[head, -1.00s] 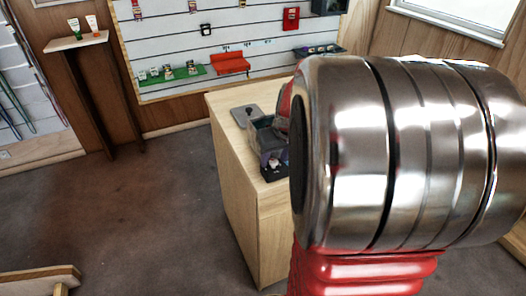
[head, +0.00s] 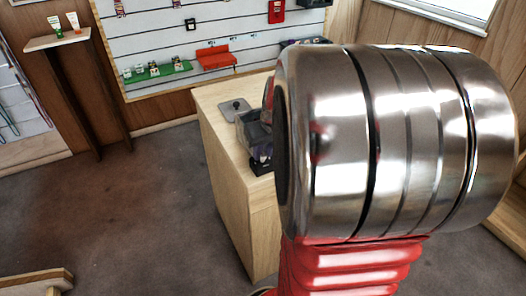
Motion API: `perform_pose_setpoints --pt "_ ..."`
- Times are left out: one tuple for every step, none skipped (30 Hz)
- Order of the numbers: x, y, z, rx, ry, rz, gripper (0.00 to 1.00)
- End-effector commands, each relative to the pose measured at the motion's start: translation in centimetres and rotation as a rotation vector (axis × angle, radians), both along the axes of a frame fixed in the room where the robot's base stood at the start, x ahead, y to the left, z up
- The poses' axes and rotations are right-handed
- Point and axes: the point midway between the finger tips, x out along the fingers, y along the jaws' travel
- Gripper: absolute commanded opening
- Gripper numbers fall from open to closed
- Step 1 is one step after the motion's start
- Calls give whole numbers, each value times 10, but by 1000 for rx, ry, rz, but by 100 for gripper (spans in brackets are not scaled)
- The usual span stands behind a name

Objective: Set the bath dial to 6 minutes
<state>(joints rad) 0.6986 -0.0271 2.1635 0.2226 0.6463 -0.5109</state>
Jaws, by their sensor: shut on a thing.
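The bath (head: 252,132), a clear grey tank on a dark base, stands on the wooden cabinet top. Its right side is hidden behind my large metal arm link. The dark base (head: 261,166) shows low at its front, with a small light spot on it. The dial and its setting are too small or hidden to read. A flat grey lid (head: 235,107) with a dark knob lies on the cabinet top behind the bath. My gripper is hidden behind my own arm.
The pale wooden cabinet (head: 225,180) has bare top to the left of the bath. A slatted wall (head: 160,40) with a green shelf (head: 158,73) and a red shelf (head: 216,58) stands behind. A small wall shelf (head: 57,40) holds two tubes.

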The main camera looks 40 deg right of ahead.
Motion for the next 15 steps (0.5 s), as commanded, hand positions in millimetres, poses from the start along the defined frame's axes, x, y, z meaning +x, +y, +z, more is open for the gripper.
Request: perform_pose_setpoints --pt "0 1 0 3 0 -2 1" --pt "1 1 0 3 0 -6 1" --pt "1 1 0 4 0 -11 1" --pt "1 1 0 3 0 -15 1" --pt "1 2 0 4 0 -21 1" --pt "1 2 0 4 0 -30 1" --pt "1 2 0 4 1 -37 1" --pt "1 2 0 3 1 -45 1" --pt "1 2 0 3 1 -56 1" --pt "1 2 0 3 0 -67 1" --pt "1 2 0 3 0 -77 1" --pt "1 2 0 2 0 -92 1" --pt "1 2 0 3 0 -106 1" --pt "1 3 0 3 -1 -120 1" --pt "1 3 0 2 -1 -138 1"
